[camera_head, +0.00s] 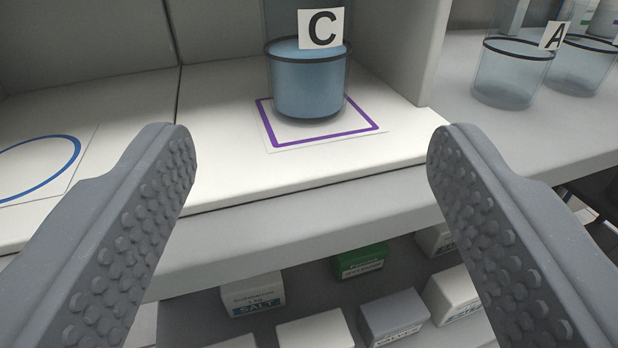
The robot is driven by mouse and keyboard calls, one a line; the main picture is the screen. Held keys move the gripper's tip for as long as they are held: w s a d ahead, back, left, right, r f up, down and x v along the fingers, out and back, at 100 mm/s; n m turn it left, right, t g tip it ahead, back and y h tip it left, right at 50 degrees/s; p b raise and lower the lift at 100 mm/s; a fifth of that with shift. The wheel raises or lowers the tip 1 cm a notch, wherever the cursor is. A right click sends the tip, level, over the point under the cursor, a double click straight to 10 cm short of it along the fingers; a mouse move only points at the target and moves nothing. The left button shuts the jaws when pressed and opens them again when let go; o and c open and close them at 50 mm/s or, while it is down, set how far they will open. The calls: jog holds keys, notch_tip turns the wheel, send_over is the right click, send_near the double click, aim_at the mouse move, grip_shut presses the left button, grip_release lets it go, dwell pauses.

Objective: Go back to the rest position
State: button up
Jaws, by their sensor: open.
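My gripper (310,158) is open and empty, with its two grey studded fingers spread wide at the left and right of the view. Beyond the fingertips, a clear beaker (309,85) with blue liquid and a label C stands upright on a card with a purple square outline (354,133). The beaker is apart from both fingers. Its top is cut off by the upper edge of the view.
A white shelf (230,178) carries the beaker and a card with a blue circle (72,160) at left. At right, past a divider (420,50), stand beakers, one labelled A (510,75). Below are several small boxes, including a green one (362,262).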

jog(key=shift+r, duration=0.1)
jog(key=w+a+r+g+h+p, duration=0.1)
jog(key=w+r+h+p, duration=0.1)
jog(key=r, duration=1)
jog(key=w+a+r+g+h+p, duration=0.1)
jog(key=r+g+p, duration=0.15)
jog(key=r, duration=0.95)
jog(key=s+a+r+p, duration=0.1)
jog(key=s+a+r, duration=0.3)
jog(key=a+r, duration=0.2)
jog(key=s+a+r+y+p, duration=0.1)
jog(key=s+a+r, duration=0.3)
jog(key=r, duration=0.7)
jog(key=s+a+r+t+y+p, duration=0.1)
jog(key=s+a+r, duration=0.4)
jog(key=a+r, duration=0.3)
jog(key=shift+r+p, duration=0.3)
jog(key=shift+r, duration=0.45)
